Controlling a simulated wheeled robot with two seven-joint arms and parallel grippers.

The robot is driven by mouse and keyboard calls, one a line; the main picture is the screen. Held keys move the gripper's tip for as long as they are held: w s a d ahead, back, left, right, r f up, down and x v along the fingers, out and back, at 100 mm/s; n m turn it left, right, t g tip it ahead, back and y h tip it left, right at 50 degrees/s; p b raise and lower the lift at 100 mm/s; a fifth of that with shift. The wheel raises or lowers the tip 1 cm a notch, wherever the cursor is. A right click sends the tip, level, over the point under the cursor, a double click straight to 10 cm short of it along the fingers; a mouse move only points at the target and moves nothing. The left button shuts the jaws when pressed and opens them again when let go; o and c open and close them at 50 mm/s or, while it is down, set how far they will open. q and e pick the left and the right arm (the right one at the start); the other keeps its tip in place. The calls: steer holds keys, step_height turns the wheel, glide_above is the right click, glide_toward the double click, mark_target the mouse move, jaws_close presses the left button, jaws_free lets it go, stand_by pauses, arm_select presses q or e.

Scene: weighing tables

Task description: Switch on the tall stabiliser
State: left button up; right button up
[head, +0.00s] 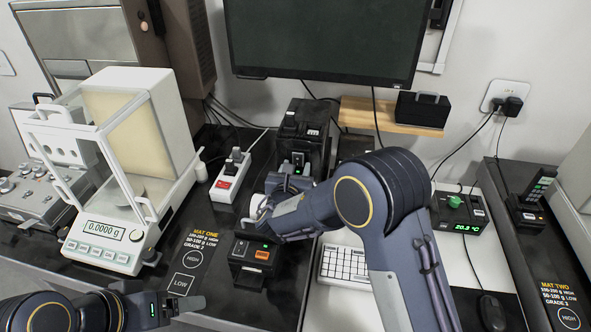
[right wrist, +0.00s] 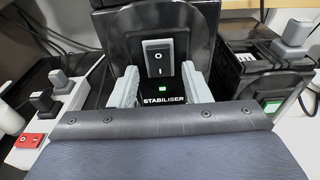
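The tall stabiliser (head: 305,130) is a black box behind my right forearm in the head view. In the right wrist view its front fills the middle, with a black rocker switch (right wrist: 158,58) marked O and I. Below the switch are a lit green lamp (right wrist: 161,92) and the label STABILISER. My right gripper (right wrist: 159,78) faces this front with its grey fingers apart, one on each side below the switch. Whether they touch the front, I cannot tell. My left gripper (head: 180,304) is low at the left of the head view, its finger opening unclear.
A power strip (head: 231,175) with a red switch stands left of the stabiliser. A small black unit (head: 252,258) with an orange label stands in front. A glass-sided balance (head: 110,225) is at the left.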

steer(key=f+b+v, duration=0.1)
steer(key=v, duration=0.6)
steer(key=shift+s+r, duration=0.4)
steer(key=shift+r, duration=0.05)
